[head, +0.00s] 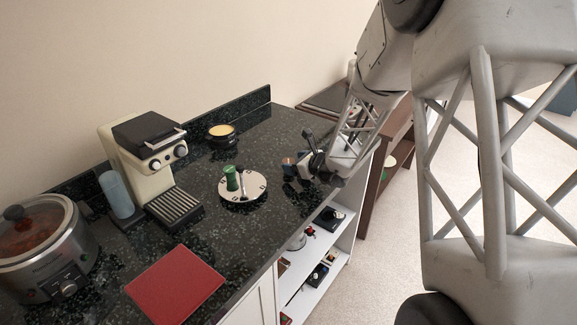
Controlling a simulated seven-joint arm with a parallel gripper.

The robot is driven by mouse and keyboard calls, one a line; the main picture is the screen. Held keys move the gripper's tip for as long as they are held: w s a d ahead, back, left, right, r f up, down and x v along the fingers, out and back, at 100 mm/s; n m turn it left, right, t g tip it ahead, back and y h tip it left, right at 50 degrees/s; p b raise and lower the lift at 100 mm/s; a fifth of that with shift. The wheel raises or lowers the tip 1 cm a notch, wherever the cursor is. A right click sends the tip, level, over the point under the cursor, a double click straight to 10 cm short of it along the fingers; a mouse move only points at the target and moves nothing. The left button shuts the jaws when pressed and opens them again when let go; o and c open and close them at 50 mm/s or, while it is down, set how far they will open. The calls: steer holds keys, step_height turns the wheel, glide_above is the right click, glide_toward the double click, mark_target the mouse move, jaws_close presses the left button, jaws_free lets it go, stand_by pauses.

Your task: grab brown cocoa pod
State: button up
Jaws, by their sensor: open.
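A small brown object (289,161), which looks like the cocoa pod, is on or just above the dark speckled countertop (262,215). It is right beside the fingers of my gripper (293,168), at the gripper's left end. My gripper is open, low over the right part of the counter. The picture is too small to tell whether the pod lies between the fingers or touches one. The gripper hides part of the area around it.
Left of my gripper is a round white plate (257,194) with a green item (231,178). Farther left are a yellow-topped bowl (221,133), a coffee machine (146,160), a blue cylinder (116,193), a slow cooker (45,245) and a red mat (175,283). Shelves (318,260) lie below the counter edge.

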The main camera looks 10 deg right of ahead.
mark_target(289, 161)
steer(key=shift+x, duration=1.75)
steer(key=c, duration=1)
steer(key=shift+r, duration=0.15)
steer(key=shift+r, duration=0.4)
step_height(289, 161, up, 3)
steer(key=shift+s+f, duration=0.1)
steer(key=shift+f, duration=0.05)
steer(key=s, duration=1)
steer(key=s+d+r, duration=0.1)
steer(key=s, duration=0.5)
steer(key=shift+r, duration=0.1)
